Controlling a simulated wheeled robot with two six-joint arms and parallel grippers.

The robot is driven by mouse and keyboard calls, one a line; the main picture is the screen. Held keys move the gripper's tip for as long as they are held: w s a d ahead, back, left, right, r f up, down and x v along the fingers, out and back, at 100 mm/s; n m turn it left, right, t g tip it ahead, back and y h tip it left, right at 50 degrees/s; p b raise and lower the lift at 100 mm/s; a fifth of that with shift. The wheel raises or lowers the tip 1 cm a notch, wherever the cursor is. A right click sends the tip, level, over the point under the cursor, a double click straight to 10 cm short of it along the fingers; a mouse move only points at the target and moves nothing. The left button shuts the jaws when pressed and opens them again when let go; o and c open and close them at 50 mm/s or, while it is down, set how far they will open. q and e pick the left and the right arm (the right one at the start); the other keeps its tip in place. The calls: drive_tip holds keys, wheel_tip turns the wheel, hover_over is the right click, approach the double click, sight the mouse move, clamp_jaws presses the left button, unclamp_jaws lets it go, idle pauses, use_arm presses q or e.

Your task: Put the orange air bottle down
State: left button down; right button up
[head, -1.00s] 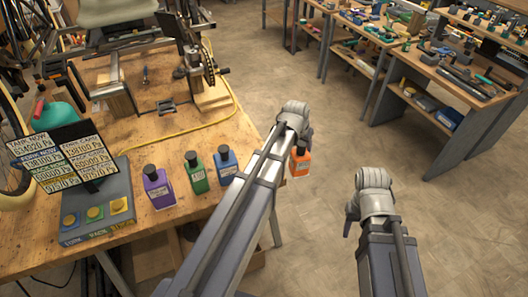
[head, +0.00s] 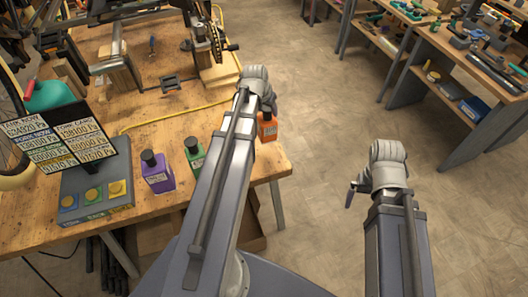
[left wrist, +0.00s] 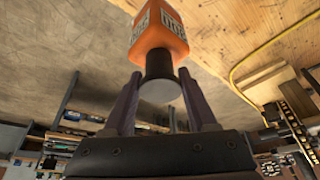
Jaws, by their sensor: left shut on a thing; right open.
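The orange air bottle (head: 267,128) hangs from my left gripper (head: 266,108), near the right edge of the wooden bench (head: 225,112) in the head view. In the left wrist view the bottle (left wrist: 158,38) shows its orange body with a pale label, and the left gripper's fingers (left wrist: 160,100) stand on both sides of its black cap (left wrist: 159,80). I cannot tell whether its base touches the bench. My right gripper (head: 353,192) is open and empty over the floor, right of the bench.
A purple bottle (head: 157,176) and a green bottle (head: 194,158), partly covered by my left arm, stand on the bench. A button box (head: 98,205) with a display board (head: 62,143) stands at left. A yellow hose (head: 160,117) crosses the bench.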

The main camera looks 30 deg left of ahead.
sight(263, 120)
use_arm(q)
drive_tip(key=shift+s+a, duration=0.4)
drive_tip(key=shift+a, duration=0.15)
wheel_tip(263, 120, down, 6)
drive_tip(key=b, duration=0.6)
drive_tip(key=shift+f, duration=0.15)
drive_tip(key=shift+f+b, duration=0.1)
drive_tip(key=shift+b, duration=0.2)
wheel_tip(263, 120, down, 4)
drive_tip(key=b, duration=0.3)
drive_tip(key=shift+r, duration=0.25)
drive_tip(key=shift+f+b, duration=0.15)
drive_tip(key=shift+b, duration=0.25)
drive_tip(key=shift+c, duration=1)
unclamp_jaws()
drive_tip(key=p+v, duration=1.1)
drive_tip(key=v, duration=0.1)
